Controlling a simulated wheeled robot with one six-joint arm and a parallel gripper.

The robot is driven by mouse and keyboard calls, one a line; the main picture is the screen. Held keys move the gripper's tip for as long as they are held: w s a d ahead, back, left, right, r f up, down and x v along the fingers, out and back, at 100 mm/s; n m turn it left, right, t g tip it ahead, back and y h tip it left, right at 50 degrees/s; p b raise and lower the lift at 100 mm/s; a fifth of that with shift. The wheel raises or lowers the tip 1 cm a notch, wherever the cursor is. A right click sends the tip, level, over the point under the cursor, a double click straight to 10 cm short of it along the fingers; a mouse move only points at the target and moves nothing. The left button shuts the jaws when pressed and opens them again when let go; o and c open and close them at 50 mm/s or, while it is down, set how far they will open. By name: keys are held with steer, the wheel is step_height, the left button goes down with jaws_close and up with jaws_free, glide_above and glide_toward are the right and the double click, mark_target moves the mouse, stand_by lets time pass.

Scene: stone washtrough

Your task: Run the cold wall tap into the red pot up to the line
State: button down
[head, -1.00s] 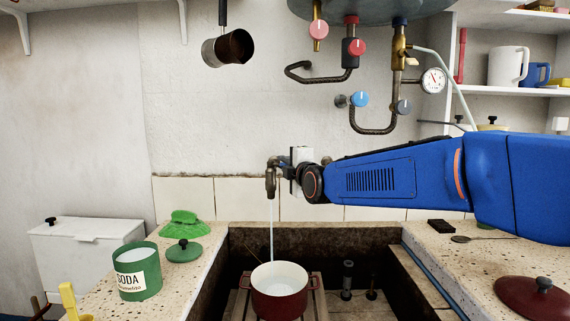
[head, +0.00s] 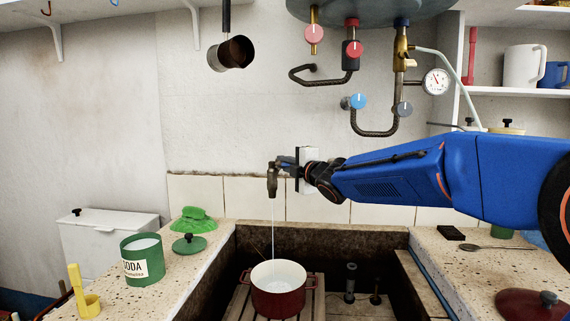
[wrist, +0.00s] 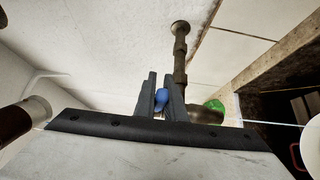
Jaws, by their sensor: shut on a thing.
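The brown wall tap (head: 272,180) sticks out above the trough, and a thin stream of water (head: 273,232) falls from it into the red pot (head: 277,302). The pot stands upright under the tap; its pale inside holds some water, but I cannot make out the line. My gripper (head: 286,162) is at the tap's top. In the wrist view my gripper (wrist: 161,82) is shut on the small blue tap handle (wrist: 161,98), which lies between its fingers. The tap's pipe (wrist: 180,55) runs beside the fingers, and the pot's rim (wrist: 298,152) shows at the right edge.
The pot is on wooden slats (head: 240,300) inside the dark stone trough (head: 330,240). On the left ledge are a green soda tin (head: 143,268), a green lid (head: 188,245) and a yellow object (head: 90,302). A dark red lid (head: 530,305) lies on the right ledge. Boiler valves hang above.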

steer(key=shift+w+a+r+n+g+y, duration=0.1)
steer(key=shift+r+n+g+y, duration=0.15)
steer(key=shift+n+y, duration=0.2)
steer(key=shift+w+a+r+n+g+y, duration=0.15)
steer(key=shift+n+g+y, duration=0.2)
steer(key=shift+y, duration=0.2)
steer(key=shift+s, duration=0.1)
steer(key=c, duration=1.8)
jaws_free()
steer(key=shift+d, duration=0.1)
steer(key=shift+f, duration=0.15)
steer(key=shift+f, duration=0.1)
